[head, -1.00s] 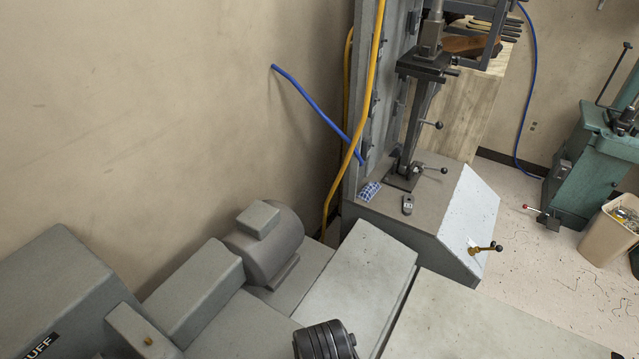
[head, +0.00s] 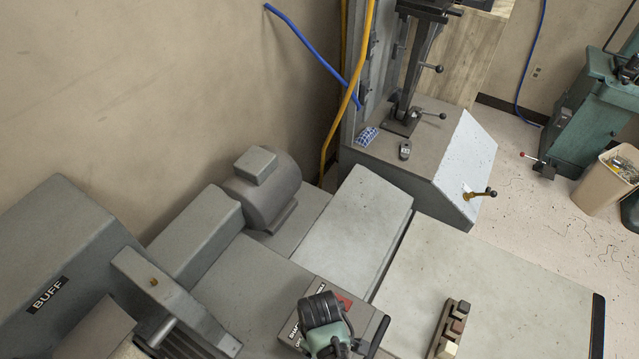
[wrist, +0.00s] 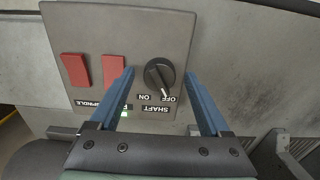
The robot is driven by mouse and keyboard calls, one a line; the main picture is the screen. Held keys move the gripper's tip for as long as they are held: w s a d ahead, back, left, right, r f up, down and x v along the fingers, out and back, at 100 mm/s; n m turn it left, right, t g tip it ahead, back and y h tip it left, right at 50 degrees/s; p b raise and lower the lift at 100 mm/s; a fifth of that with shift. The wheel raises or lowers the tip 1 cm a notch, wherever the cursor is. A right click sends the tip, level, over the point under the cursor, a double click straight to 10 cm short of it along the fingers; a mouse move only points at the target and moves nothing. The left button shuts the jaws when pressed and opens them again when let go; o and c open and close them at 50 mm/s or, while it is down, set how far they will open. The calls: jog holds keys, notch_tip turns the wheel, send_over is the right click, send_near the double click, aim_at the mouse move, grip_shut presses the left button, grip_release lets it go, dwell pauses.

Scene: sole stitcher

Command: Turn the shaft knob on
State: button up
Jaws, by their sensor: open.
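The shaft knob (wrist: 160,75) is a round black dial with a white pointer, on a grey control panel (wrist: 90,30) in the wrist view. Upside-down labels read SHAFT, ON and OFF, and the pointer is toward OFF. My gripper (wrist: 158,73) is open, with one blue finger on each side of the knob. I cannot tell whether either finger touches it. In the head view the panel (head: 299,318) is partly covered by my arm, and the knob is hidden.
Two red buttons (wrist: 92,70) sit left of the knob, with a SPINDLE label below them. A green lit spot (wrist: 125,112) is near the left finger. In the head view a grey motor (head: 262,190) and a BUFF housing (head: 50,240) stand at left. A brush-like block (head: 452,328) lies at lower right.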

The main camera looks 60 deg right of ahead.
grip_shut()
dwell(0.4)
